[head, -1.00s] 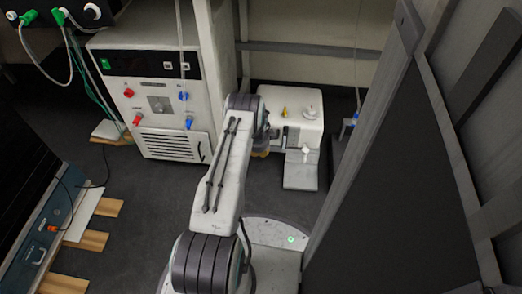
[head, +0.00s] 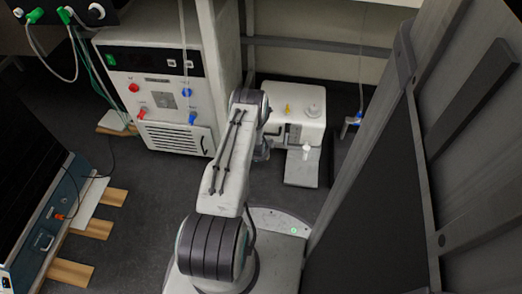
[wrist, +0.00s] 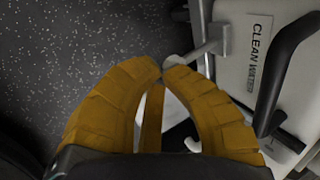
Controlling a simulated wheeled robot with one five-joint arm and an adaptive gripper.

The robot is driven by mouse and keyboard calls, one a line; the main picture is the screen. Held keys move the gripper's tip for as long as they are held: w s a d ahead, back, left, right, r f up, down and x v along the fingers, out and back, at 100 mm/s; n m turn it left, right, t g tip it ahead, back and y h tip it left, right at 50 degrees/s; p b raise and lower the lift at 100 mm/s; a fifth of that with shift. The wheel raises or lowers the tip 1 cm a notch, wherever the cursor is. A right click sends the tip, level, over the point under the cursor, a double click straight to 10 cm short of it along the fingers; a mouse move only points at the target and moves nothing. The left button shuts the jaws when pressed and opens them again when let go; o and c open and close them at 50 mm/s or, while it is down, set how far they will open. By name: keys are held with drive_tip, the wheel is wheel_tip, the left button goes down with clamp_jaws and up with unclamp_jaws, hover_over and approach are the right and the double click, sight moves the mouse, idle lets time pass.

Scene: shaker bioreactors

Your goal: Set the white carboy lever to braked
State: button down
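A white boxy container (head: 298,125) with a yellow cap and a white cap stands on the floor beyond my arm in the head view. In the wrist view a white body (wrist: 228,85) carries a label reading "CLEAN" and a second, blurred word. A pale grey lever (wrist: 205,50) sticks out from it to the left, its rounded end just beyond my fingertips. My gripper (wrist: 163,70) has its yellow fingertips nearly together, with nothing clearly held between them. Whether they touch the lever end cannot be told. In the head view my arm mostly hides the gripper.
A black curved handle (wrist: 285,70) lies right of the fingers. A white cabinet (head: 150,60) with red and blue fittings stands at the back left. A grey panel (head: 390,190) closes the right side. Dark floor (head: 140,210) is open left of my arm.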

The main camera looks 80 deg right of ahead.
drive_tip(key=shift+a+f+b, duration=0.1)
drive_tip(key=shift+f+b, duration=0.5)
drive_tip(key=shift+f, duration=0.15)
drive_tip(key=shift+r, duration=0.15)
drive_tip(key=shift+r+p, duration=0.5)
drive_tip(key=shift+r, duration=0.2)
